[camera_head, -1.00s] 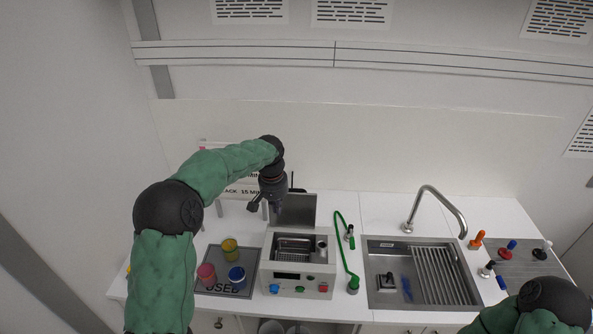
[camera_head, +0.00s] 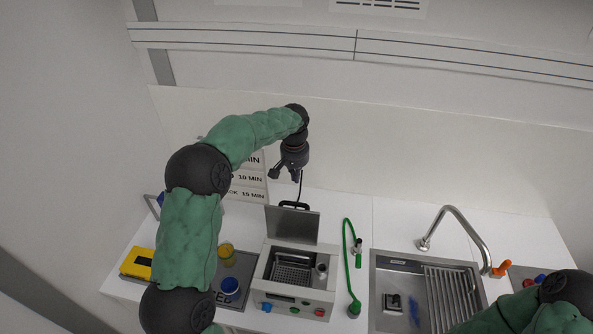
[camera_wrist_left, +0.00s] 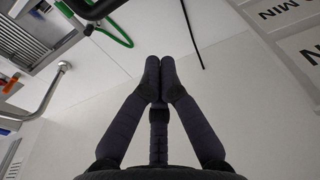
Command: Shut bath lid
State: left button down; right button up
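The bath (camera_head: 262,291) is a white box with a steel basin, standing in the middle of the white counter. Its grey lid (camera_head: 292,222) stands open, upright at the back of the basin, with a dark handle (camera_head: 295,205) at its top edge. My left gripper (camera_head: 297,178) is above and behind the lid, apart from it. In the left wrist view its fingertips (camera_wrist_left: 160,66) are together with nothing between them. A black bar at that view's top left looks like the lid handle. My right gripper is outside the views; only its arm shows at lower right.
A green hose (camera_head: 347,255) stands right of the bath, then a sink (camera_head: 385,262) with a tall tap (camera_head: 461,224). Left are a yellow jar (camera_head: 227,255), a blue jar (camera_head: 230,287) and a yellow box (camera_head: 137,262). A time sign (camera_head: 247,178) stands behind.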

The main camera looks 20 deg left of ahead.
pick_arm(q)
jog(key=s+f+p, duration=0.2)
jog(key=s+f, duration=0.1)
jog(key=f, duration=0.2)
jog(key=shift+d+f, duration=0.2)
jog(key=shift+d, duration=0.2)
dwell(0.4)
